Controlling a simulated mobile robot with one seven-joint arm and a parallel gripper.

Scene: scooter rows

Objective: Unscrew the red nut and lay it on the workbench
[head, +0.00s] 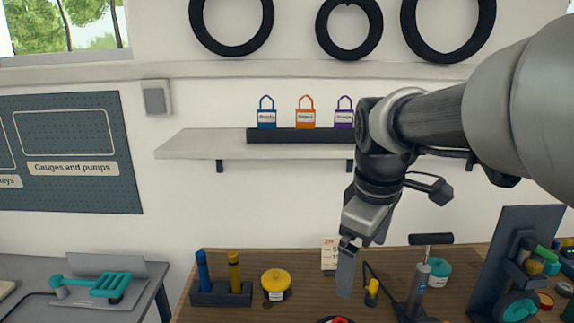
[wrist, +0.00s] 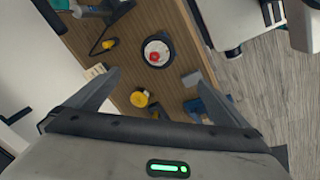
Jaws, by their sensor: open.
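The red nut (wrist: 154,57) sits on a round white-topped piece with a dark rim (wrist: 157,47) on the wooden workbench (wrist: 150,20). In the head view only a red bit of the nut (head: 338,320) shows at the bottom edge; the rest is cut off. My gripper (head: 347,275) hangs above the bench, its fingers pointing down. In the wrist view my gripper (wrist: 150,76) has its fingers wide apart with nothing between them. The nut lies beyond the fingertips, apart from them.
A yellow-lidded pot (head: 276,282), a dark block with blue and yellow handles (head: 222,294), a standing pump (head: 418,285) and a teal tin (head: 438,272) stand on the bench. A dark tool rack (head: 505,250) is at right. Bare wood shows between the pot and the card (head: 329,257).

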